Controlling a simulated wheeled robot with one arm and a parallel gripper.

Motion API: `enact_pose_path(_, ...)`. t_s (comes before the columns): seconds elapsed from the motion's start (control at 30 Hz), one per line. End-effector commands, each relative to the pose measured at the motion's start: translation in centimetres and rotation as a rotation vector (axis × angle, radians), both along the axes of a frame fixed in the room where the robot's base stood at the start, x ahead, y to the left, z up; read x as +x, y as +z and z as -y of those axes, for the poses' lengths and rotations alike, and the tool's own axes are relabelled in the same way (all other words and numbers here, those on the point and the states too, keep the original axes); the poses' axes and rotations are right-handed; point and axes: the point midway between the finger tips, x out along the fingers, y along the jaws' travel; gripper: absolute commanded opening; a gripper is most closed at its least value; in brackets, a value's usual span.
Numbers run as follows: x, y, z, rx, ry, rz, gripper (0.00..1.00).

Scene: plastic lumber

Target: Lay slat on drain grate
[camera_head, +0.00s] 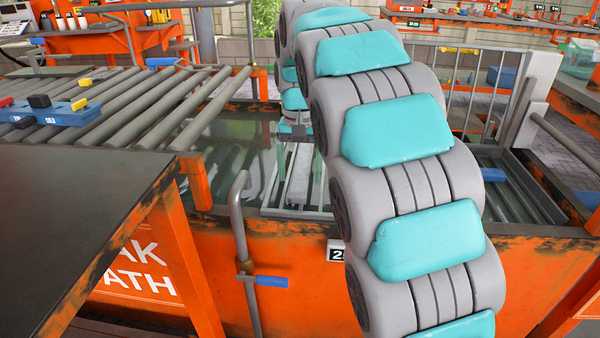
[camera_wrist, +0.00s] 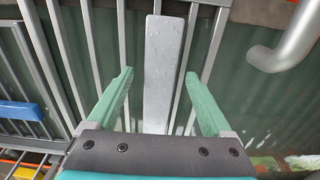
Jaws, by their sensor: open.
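The slat (camera_wrist: 160,50) is a pale grey, speckled flat strip. In the wrist view it lies lengthwise along the metal bars of the drain grate (camera_wrist: 194,45) and appears to rest on them. My gripper (camera_wrist: 159,76) has its two green fingers spread, one on each side of the slat, with a gap on both sides. In the head view the slat (camera_head: 299,178) shows below my gripper, over the drain grate (camera_head: 283,213) in the orange tank. My arm hides part of the grate there.
Greenish water (camera_wrist: 255,95) lies beside and under the grate. A grey pipe (camera_wrist: 291,40) curves in at the right of the wrist view. In the head view, a roller conveyor (camera_head: 165,100) holding a blue tray (camera_head: 60,116) and a dark tabletop (camera_head: 70,210) stand left.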

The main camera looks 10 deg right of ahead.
Motion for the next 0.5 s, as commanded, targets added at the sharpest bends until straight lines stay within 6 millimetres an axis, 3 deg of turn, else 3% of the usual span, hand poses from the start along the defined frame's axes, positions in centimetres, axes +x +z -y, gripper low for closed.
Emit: enact_pose_path(0.5, 0.1, 6.3, 0.0, 0.0, 0.001, 0.004, 0.85)
